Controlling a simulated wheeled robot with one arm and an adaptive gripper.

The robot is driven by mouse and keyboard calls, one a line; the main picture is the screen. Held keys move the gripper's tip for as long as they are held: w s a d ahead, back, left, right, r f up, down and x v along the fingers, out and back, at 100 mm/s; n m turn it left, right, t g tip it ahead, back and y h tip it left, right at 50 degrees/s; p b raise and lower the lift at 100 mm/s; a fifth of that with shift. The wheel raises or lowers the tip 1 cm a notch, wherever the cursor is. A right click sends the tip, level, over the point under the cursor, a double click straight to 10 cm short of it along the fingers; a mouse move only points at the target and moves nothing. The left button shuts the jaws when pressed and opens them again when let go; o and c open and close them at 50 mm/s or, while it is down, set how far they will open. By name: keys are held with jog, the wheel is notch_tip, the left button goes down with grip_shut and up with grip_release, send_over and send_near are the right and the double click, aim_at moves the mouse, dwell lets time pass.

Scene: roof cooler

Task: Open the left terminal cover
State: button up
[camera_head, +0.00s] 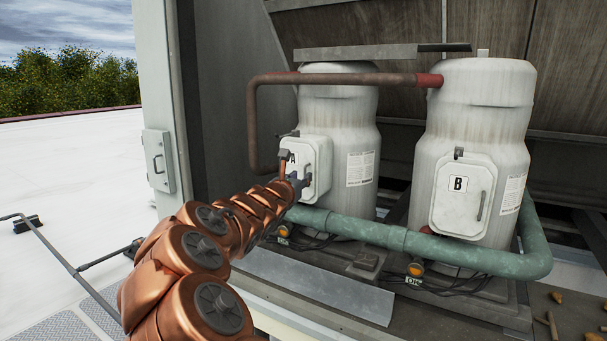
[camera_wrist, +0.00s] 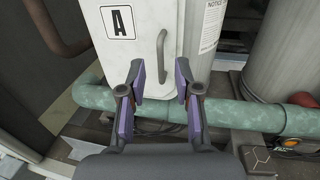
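The left terminal cover (camera_head: 322,150), white and marked A, sits shut on the left compressor tank (camera_head: 345,110). It also shows at the top of the wrist view (camera_wrist: 138,50). Its grey upright handle (camera_wrist: 161,55) is on the right part of the cover. A dark latch (camera_head: 286,135) is at the cover's top left in the head view. My gripper (camera_wrist: 164,85) is open, its purple-padded fingers apart and empty. In the wrist view the handle appears just beyond the fingertips, roughly between them. I cannot tell any contact. In the head view my arm partly hides the gripper (camera_head: 298,184).
A green pipe (camera_head: 400,238) runs below both covers. A brown pipe (camera_head: 330,79) passes above and to the left of cover A. The right tank carries cover B (camera_head: 462,200). A cabinet door frame (camera_head: 160,100) stands to the left. A metal strip (camera_head: 320,285) lies in front.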

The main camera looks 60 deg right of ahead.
jog(key=shift+p+x, duration=0.4)
jog(key=shift+x, duration=1.1)
grip_shut()
